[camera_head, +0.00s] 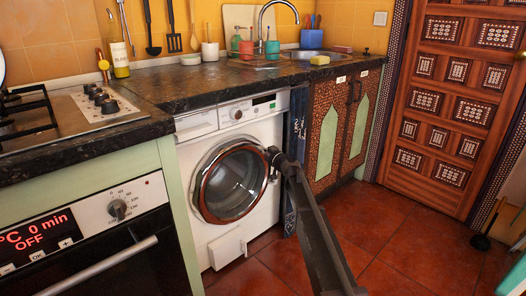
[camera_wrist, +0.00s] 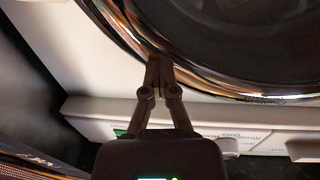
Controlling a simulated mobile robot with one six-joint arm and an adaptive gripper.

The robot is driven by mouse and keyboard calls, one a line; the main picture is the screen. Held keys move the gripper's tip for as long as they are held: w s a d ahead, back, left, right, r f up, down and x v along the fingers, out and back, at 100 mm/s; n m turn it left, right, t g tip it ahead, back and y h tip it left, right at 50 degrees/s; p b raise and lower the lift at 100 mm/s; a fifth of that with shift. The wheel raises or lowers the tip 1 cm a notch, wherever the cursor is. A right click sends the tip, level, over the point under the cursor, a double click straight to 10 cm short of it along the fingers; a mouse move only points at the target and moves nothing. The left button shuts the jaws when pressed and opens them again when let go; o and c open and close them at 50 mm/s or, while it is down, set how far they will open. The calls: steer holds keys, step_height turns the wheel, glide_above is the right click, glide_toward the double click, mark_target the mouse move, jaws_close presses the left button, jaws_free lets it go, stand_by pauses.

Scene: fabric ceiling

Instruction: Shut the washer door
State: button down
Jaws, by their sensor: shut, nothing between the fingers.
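The washer (camera_head: 225,130) is white and stands under the dark counter. Its round door (camera_head: 200,190) has a copper-brown rim and dark glass, and it lies flush or nearly flush with the front; I cannot tell whether it is latched. My gripper (camera_head: 271,151) is shut and empty at the door's upper right edge. In the wrist view the closed fingertips (camera_wrist: 158,60) meet the shiny door rim (camera_wrist: 215,88), apparently touching it. The fingers hide a small part of the rim.
An oven (camera_head: 100,235) and a hob (camera_head: 70,118) are left of the washer. A patterned cabinet (camera_head: 325,145) stands to its right, below the sink (camera_head: 308,55). A carved wooden door (camera_head: 440,110) closes off the right. The red tiled floor (camera_head: 410,250) is clear in front.

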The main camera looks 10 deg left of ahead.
steer(key=w+d+v, duration=0.1)
steer(key=v, duration=1.3)
steer(key=shift+w, duration=0.15)
steer(key=s+d+f+m+g+h+p, duration=0.2)
steer(key=s+d+m+g+h+p, duration=0.4)
steer(key=s+d, duration=1.1)
steer(key=s+d+f+m+g+h+p, duration=0.35)
steer(key=s+d+g+h+p, duration=0.35)
steer(key=s+d, duration=1.05)
steer(key=s+a+r+p, duration=0.1)
steer(key=r+p, duration=1.7)
steer(key=s+a+r+t+p, duration=0.1)
steer(key=a+r+p, duration=0.1)
steer(key=r+p, duration=1.7)
steer(key=shift+r+h, duration=0.2)
steer(key=shift+h, duration=0.2)
